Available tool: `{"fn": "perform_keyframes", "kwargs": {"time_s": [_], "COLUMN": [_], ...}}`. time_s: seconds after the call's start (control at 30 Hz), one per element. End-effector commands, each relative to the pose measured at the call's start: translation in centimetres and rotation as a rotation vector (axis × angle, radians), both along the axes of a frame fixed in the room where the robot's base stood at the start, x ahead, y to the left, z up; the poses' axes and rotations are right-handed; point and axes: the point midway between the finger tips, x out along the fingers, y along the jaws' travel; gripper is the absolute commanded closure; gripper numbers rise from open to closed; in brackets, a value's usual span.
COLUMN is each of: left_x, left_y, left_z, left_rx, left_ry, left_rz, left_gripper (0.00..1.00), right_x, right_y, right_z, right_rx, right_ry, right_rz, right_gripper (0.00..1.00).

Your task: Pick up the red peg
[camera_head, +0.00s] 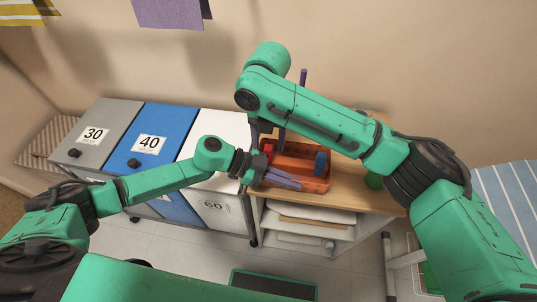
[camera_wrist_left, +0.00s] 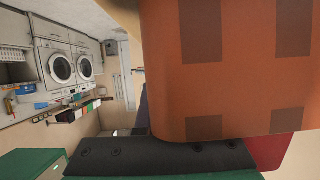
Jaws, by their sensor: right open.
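A small red piece (camera_head: 268,149), which looks like the red peg, shows at the left end of the orange tray (camera_head: 313,184). My grippers partly hide it. My left gripper (camera_head: 283,180) is low at the tray's front left, its fingers reaching along the tray's front side; the gap between them is unclear. My right gripper (camera_head: 268,131) is open, above the tray's left part and partly behind my right arm. In the left wrist view an orange surface (camera_wrist_left: 225,60) with brown squares fills the right side, and a red patch (camera_wrist_left: 266,150) shows below it.
A blue piece (camera_head: 320,162) stands in the tray's right part. The tray is on a wooden-topped shelf (camera_head: 375,198), with a green round thing (camera_head: 374,180) right of it. Grey, blue (camera_head: 160,130) and white bins stand left. A wall rises behind.

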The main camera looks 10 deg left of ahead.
Motion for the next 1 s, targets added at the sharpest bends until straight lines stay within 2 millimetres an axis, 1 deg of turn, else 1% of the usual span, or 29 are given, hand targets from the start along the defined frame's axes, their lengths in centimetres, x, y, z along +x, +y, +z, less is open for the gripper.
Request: {"fn": "perform_keyframes", "kwargs": {"time_s": [0.03,0.1,0.2,0.4,0.43,0.47,0.5,0.57,0.6,1.0], "left_x": [0.0,0.0,0.0,-0.1,-0.1,-0.1,-0.1,-0.1,-0.1,0.2], "left_y": [0.0,0.0,0.0,-0.1,-0.1,-0.1,-0.1,-0.1,-0.1,0.2], "left_z": [0.0,0.0,0.0,0.0,0.0,0.0,0.0,0.0,0.0,-0.1], "left_rx": [0.000,0.000,0.000,-0.002,-0.003,-0.003,-0.003,-0.003,-0.003,0.001], "left_ry": [0.000,0.000,0.000,0.000,0.001,0.001,0.001,0.001,0.002,-0.001], "left_rz": [0.000,0.000,0.000,-0.003,-0.004,-0.004,-0.005,-0.005,-0.004,0.006], "left_gripper": [1.00,1.00,1.00,1.00,1.00,1.00,1.00,1.00,1.00,1.00], "right_x": [-0.1,-0.1,0.0,-0.1,-0.1,-0.1,-0.1,-0.1,-0.1,0.0], "right_y": [-0.1,-0.1,-0.1,-0.2,-0.3,-0.3,-0.3,-0.4,-0.5,-0.8], "right_z": [-1.1,-2.5,-3.7,-4.2,-4.2,-4.3,-4.3,-4.4,-4.4,-4.3], "right_rx": [-0.003,-0.003,-0.002,-0.006,-0.006,-0.007,-0.008,-0.010,-0.012,-0.015], "right_ry": [0.003,0.003,0.001,0.004,0.005,0.005,0.006,0.007,0.008,0.009], "right_rz": [-0.001,-0.002,-0.001,-0.003,-0.003,-0.004,-0.004,-0.006,-0.007,-0.010], "right_gripper": [0.38,0.38,0.38,0.38,0.47,0.58,0.74,0.97,1.00,1.00]}}
